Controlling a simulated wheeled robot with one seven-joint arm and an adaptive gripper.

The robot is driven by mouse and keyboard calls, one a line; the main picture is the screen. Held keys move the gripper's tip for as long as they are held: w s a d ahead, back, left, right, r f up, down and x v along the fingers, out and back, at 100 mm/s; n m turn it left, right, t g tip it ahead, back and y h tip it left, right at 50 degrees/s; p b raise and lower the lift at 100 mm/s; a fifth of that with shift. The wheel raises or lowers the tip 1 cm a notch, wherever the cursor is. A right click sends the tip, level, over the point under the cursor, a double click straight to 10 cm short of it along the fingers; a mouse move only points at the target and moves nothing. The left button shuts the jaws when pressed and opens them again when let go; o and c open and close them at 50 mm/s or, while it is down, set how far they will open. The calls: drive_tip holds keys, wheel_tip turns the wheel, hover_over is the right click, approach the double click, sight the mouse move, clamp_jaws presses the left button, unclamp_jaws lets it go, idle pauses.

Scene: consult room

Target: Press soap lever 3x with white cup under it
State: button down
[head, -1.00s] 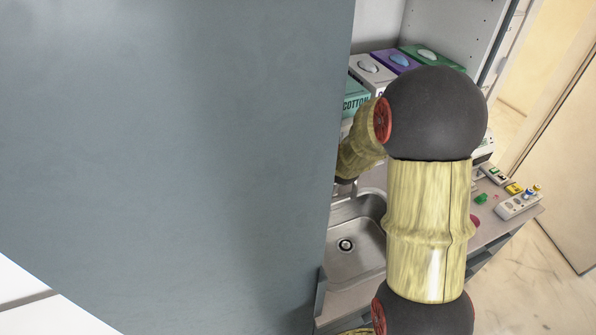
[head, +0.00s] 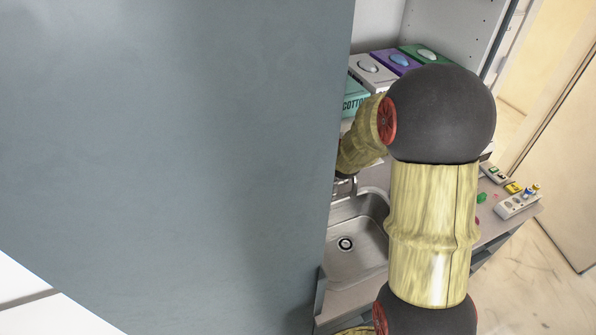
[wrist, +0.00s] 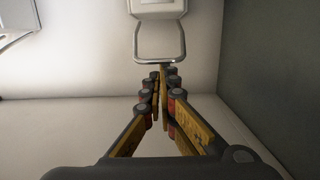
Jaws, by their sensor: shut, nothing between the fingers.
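In the wrist view, the soap dispenser (wrist: 158,6) is a white box on the wall at the top. Its metal lever (wrist: 160,60) is a looped bar hanging down from it. My gripper (wrist: 160,72) is shut and empty, with its fingertips at the lower bar of the lever; whether they touch it I cannot tell. No white cup shows in any view. In the head view, the big grey panel and my arm hide the dispenser and my gripper.
A steel sink (head: 358,240) lies beside my arm in the head view. Glove and cotton boxes (head: 372,68) stand behind it. A power strip (head: 518,205) and small items lie on the right of the counter. A tall grey panel (head: 170,150) fills the left.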

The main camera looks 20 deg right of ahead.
drive_tip(key=shift+f, duration=0.2)
wheel_tip(320, 180, down, 4)
drive_tip(key=b, duration=0.3)
drive_tip(key=shift+b, duration=0.4)
drive_tip(key=shift+r, duration=0.2)
drive_tip(key=shift+r+p, duration=0.6)
drive_tip(key=shift+r, duration=1.3)
